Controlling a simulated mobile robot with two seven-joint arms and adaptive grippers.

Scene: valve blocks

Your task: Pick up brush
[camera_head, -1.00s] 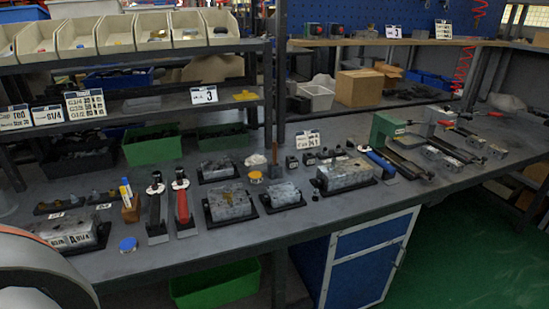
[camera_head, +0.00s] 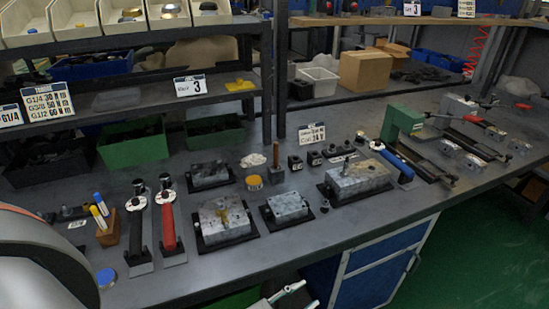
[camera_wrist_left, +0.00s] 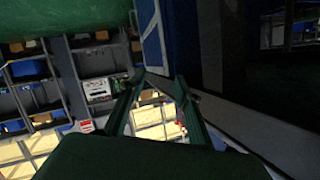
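What looks like the brush is a thin brown upright handle (camera_head: 276,155) on a small dark base, standing on the grey workbench behind the middle valve blocks. Its bristles cannot be made out. My left gripper (camera_head: 308,293) shows at the bottom edge of the head view, in front of the bench edge and well short of the brush. In the left wrist view its two fingers (camera_wrist_left: 158,85) stand apart with nothing between them. The brush is not visible in the wrist view. My right gripper is not in view.
Valve blocks (camera_head: 288,207) on black plates fill the bench middle. A yellow tin (camera_head: 254,182) and a pale lump (camera_head: 253,160) stand left of the brush. Red-handled (camera_head: 168,228) and black-handled tools lie at left. A shelf with bins (camera_head: 125,20) overhangs the back.

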